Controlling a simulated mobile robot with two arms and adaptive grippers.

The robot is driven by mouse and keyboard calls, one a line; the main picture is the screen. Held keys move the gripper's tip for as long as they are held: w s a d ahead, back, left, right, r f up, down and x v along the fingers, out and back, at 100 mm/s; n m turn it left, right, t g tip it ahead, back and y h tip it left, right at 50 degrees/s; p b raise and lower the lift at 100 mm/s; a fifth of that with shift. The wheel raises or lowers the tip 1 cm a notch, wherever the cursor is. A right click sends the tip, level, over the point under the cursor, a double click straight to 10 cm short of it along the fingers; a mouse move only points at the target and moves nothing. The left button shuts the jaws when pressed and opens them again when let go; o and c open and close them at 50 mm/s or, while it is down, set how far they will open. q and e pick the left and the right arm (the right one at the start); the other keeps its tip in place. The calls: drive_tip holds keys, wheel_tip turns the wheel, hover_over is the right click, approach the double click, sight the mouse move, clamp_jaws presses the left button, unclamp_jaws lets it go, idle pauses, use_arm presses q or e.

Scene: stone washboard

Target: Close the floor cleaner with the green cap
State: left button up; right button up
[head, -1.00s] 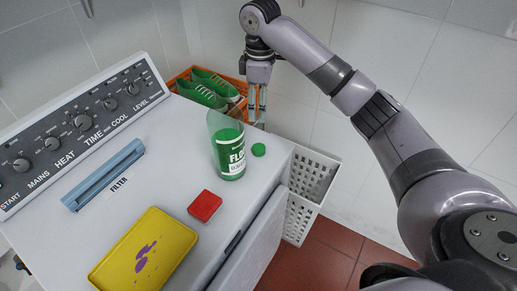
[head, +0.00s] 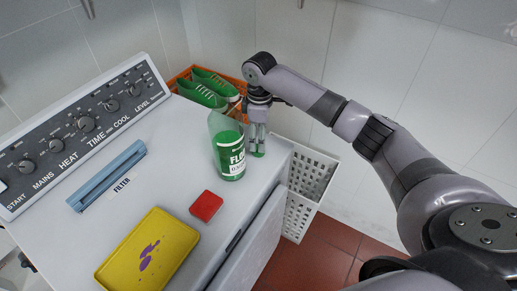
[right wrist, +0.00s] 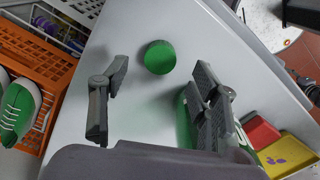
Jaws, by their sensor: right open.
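The floor cleaner bottle (head: 230,158), clear with green liquid and a white-lettered label, stands upright on the white machine top. In the right wrist view its green body (right wrist: 184,122) is mostly hidden behind one finger. The green cap (head: 258,154) lies on the machine top just right of the bottle, and shows whole in the right wrist view (right wrist: 160,57). My right gripper (head: 257,146) points down above the cap, open and empty. In the right wrist view the cap lies between the lines of its two spread fingers (right wrist: 158,100), a little ahead of them. My left gripper is not in view.
A red block (head: 206,206) and a yellow tray (head: 112,268) with purple marks lie in front of the bottle. A blue filter piece (head: 108,176) is at left. An orange crate (head: 184,76) with green shoes (head: 203,94) stands behind. A white perforated basket (head: 302,208) is at right.

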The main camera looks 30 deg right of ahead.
wheel_tip(320, 180, down, 4)
drive_tip(key=shift+s+r+p, duration=0.15)
drive_tip(key=shift+p, duration=0.65)
drive_tip(key=shift+f, duration=0.5)
drive_tip(key=shift+c, duration=0.3)
drive_tip(key=c, duration=0.7)
